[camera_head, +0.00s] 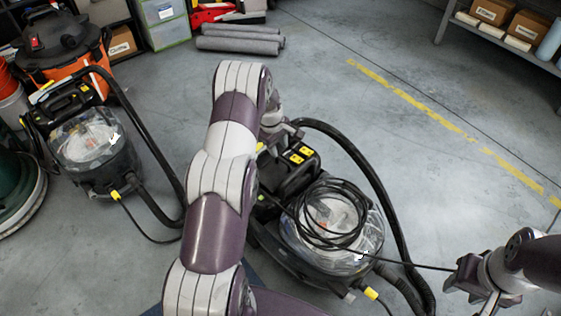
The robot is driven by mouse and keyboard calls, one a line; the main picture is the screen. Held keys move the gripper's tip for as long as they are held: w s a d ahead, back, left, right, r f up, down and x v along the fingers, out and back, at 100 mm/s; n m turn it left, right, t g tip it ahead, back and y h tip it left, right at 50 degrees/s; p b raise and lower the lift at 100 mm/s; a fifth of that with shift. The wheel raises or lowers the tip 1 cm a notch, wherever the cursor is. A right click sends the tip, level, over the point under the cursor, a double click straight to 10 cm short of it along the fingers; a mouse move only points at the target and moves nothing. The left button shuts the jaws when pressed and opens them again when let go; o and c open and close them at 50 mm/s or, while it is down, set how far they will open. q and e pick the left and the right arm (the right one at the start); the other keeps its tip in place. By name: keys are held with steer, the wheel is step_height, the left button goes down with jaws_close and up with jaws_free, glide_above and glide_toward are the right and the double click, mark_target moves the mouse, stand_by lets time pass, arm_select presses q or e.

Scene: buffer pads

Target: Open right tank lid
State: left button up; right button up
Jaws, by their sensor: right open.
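The right machine is a black extractor with a clear round tank lid (368,240), in the middle of the head view. The lid looks shut, with a coiled black cord (318,245) lying over it. My left arm rises in front of this machine and hides part of its left side. Its wrist bends down beside the machine's black top with yellow labels (300,153); the left gripper's fingers are hidden. My right gripper (470,288) is open and empty at the lower right, apart from the lid. The cord's straight end runs towards it; I cannot tell if they touch.
A similar machine (95,150) with a clear tank stands at the left, its hose curving towards my left arm. An orange and black vacuum (68,60) and grey rolls (240,40) lie behind. A shelf (500,40) stands at the upper right.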

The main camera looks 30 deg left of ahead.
mark_target(282, 159)
arm_select(q)
steer(key=f, duration=0.2)
steer(key=f+b, duration=0.1)
steer(key=f, duration=0.1)
steer(key=w+f, duration=0.1)
steer(key=f, duration=0.1)
steer(key=shift+d+b, duration=0.2)
steer(key=shift+b, duration=0.1)
jaws_close()
steer(key=shift+w, duration=0.1)
